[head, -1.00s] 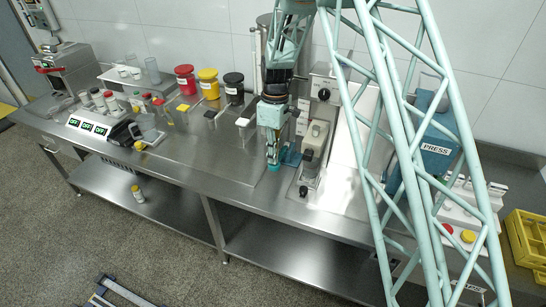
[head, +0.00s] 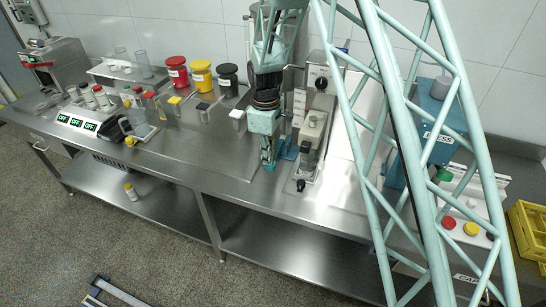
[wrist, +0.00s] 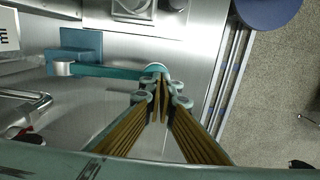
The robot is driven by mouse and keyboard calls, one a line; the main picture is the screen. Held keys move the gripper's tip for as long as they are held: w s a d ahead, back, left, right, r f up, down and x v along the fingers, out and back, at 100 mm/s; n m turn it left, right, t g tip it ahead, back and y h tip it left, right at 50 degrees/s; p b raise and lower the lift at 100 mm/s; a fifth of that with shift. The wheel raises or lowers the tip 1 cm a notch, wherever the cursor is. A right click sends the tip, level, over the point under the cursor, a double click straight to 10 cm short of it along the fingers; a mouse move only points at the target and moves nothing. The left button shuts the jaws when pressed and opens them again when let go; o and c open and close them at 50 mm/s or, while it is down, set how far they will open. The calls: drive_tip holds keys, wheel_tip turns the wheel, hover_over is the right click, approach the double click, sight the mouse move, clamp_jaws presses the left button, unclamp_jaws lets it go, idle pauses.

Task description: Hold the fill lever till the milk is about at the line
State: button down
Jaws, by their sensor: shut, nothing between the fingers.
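A teal lever (wrist: 110,70) shows in the wrist view, running from a blue-teal block (wrist: 82,45) to a rounded end. My gripper (wrist: 162,90) is shut and empty, its fingertips right at that rounded end. I cannot tell whether they touch it. In the head view my gripper (head: 268,162) points down at the bench beside the blue block (head: 288,150), left of a grey-beige machine (head: 312,130). A steel tank (head: 240,32) stands behind my arm, mostly hidden. I cannot make out the milk or the line.
The steel bench (head: 230,178) is clear in front of my gripper. Red (head: 176,72), yellow (head: 201,76) and black (head: 228,79) jars stand at the back left. A blue press (head: 437,125) and a yellow crate (head: 528,235) are at the right.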

sight(268, 167)
wheel_tip(268, 167, down, 4)
drive_tip(key=shift+s+b, duration=0.15)
drive_tip(key=shift+b, duration=0.8)
drive_tip(key=shift+f, duration=0.1)
drive_tip(key=shift+s+f, duration=0.2)
drive_tip(key=shift+s, duration=0.05)
idle(0.8)
drive_tip(key=shift+w+r, duration=0.15)
idle(3.4)
drive_tip(key=shift+r, duration=0.15)
drive_tip(key=shift+a+r, duration=0.1)
drive_tip(key=shift+r, duration=0.1)
drive_tip(key=s+a+r+p, duration=0.1)
drive_tip(key=s+r, duration=0.2)
drive_tip(key=r, duration=1)
drive_tip(key=shift+s+a, duration=0.15)
drive_tip(key=shift+s, duration=0.25)
